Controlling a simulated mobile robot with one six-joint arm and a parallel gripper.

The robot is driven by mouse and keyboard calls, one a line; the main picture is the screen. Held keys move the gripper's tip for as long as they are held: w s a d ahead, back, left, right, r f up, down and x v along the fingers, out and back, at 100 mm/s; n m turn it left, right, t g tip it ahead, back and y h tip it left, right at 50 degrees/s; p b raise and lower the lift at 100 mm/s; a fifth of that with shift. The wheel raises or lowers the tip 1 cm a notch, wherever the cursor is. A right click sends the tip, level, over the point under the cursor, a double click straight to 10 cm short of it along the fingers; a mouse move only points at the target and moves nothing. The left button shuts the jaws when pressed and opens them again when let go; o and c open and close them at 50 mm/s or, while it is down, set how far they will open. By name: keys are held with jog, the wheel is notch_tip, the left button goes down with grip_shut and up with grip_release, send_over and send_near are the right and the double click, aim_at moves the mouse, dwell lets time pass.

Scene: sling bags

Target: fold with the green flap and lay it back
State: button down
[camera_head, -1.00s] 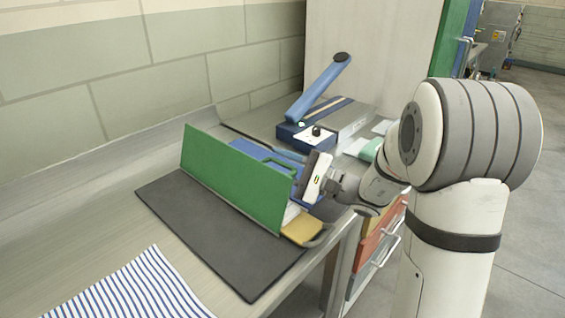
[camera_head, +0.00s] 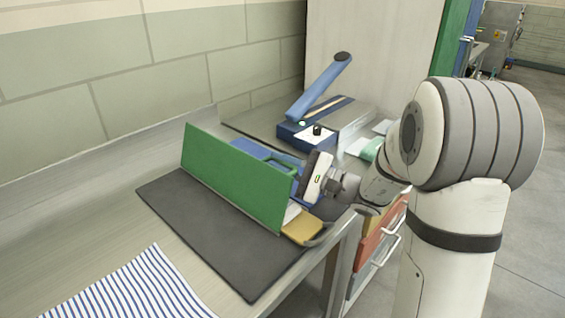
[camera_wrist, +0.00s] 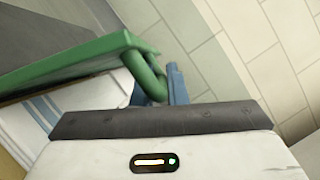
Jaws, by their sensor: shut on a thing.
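The green flap (camera_head: 235,177) stands upright like a wall over the dark mat (camera_head: 190,210) in the head view. A green loop handle (camera_head: 272,158) is on its far side. In the wrist view, the green flap (camera_wrist: 75,58) fills the upper left and its handle (camera_wrist: 150,78) curves down between the blue fingers of my gripper (camera_wrist: 158,88). My gripper is shut on the handle. In the head view, my gripper (camera_head: 300,178) is behind the flap's right end, its fingers largely hidden. Blue parts show behind the flap.
A yellow piece (camera_head: 302,229) lies at the mat's right edge. A blue-handled machine (camera_head: 320,125) stands behind on the bench. A striped cloth (camera_head: 135,288) lies at the front left. The wall (camera_head: 110,90) runs along the bench's back.

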jog(key=shift+s+a+r+n+b, duration=0.45)
jog(key=shift+r+n+b, duration=0.05)
jog(key=shift+n+b, duration=0.1)
jog(key=c, duration=1.5)
grip_release()
jog(key=v, duration=0.7)
jog(key=shift+d, duration=0.4)
jog(key=shift+s, duration=0.1)
